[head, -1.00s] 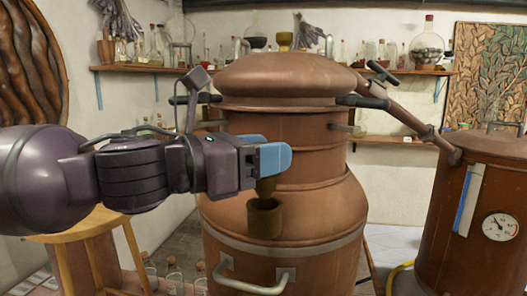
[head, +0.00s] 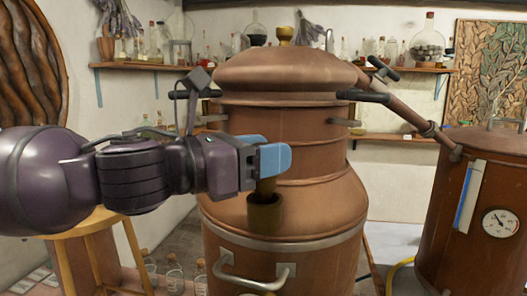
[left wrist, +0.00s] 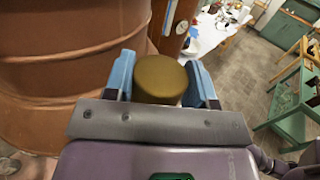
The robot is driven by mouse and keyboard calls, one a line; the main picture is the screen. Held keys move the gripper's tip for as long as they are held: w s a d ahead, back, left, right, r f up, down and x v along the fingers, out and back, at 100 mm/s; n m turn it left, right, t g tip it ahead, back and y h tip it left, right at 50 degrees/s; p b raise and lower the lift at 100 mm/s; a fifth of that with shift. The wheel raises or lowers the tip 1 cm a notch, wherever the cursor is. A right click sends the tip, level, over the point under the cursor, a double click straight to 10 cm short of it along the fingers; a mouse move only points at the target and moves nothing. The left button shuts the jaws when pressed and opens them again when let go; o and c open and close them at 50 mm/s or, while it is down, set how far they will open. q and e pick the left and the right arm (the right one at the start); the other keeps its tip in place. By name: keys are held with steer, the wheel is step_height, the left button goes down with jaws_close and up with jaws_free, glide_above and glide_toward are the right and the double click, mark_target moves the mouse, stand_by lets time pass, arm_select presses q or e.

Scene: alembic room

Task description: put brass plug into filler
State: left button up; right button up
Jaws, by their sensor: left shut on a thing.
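The brass plug (head: 265,187) is a short, dull brass piece held upright below the blue fingers of my left gripper (head: 270,160). The left wrist view shows its round top (left wrist: 160,79) between the two fingers (left wrist: 161,82). The filler (head: 265,216) is an open brass cup on the front shoulder of the large copper still (head: 325,205). The plug's lower end overlaps the filler's mouth in the head view; I cannot tell how deep it sits or whether it touches the rim.
The copper still's body stands close beside my left gripper, with a front handle (head: 255,280) below the filler. A second copper vessel (head: 475,220) with a gauge stands at right. A wooden stool (head: 85,228) is at lower left.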

arm_select(q)
steer(key=shift+f+b, duration=0.65)
steer(key=shift+f, duration=1.25)
stand_by(4.2)
steer(key=o, duration=1.1)
steer(key=shift+c, duration=0.2)
